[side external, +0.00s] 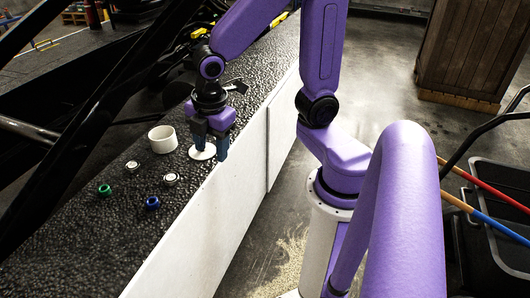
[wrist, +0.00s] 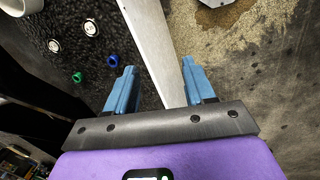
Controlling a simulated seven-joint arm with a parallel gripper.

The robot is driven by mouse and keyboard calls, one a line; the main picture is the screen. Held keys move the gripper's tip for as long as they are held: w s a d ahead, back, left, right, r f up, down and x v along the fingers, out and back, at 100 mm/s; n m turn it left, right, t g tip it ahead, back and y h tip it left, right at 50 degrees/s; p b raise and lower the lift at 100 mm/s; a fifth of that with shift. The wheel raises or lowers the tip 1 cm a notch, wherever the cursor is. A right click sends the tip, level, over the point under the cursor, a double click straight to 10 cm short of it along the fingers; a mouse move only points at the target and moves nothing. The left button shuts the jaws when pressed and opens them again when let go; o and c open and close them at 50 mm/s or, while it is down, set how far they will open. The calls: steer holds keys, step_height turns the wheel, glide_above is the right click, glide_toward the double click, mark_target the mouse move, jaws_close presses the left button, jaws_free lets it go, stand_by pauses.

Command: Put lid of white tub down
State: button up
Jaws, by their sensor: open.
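The white lid (side external: 202,152) lies flat on the dark bumpy surface (side external: 120,220) near its edge, in the side view. The white tub (side external: 162,139) stands open and upright to the left of the lid; part of it shows at the top left corner of the wrist view (wrist: 22,5). In the wrist view my gripper (wrist: 158,85) is open, with nothing held between the fingertips. The lid cannot be made out in the wrist view.
A green ring (side external: 104,190), a blue ring (side external: 152,203) and two small white round pieces (side external: 170,180) (side external: 140,167) lie in front of the tub. A white side wall (side external: 215,205) drops to the floor. Black beams (side external: 100,110) cross at the left.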

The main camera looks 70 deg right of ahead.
steer(key=s+r+m+g, duration=0.1)
steer(key=s+r+m, duration=0.1)
steer(key=s, duration=1.1)
steer(key=shift+a+m+y, duration=0.4)
steer(key=shift+m, duration=0.4)
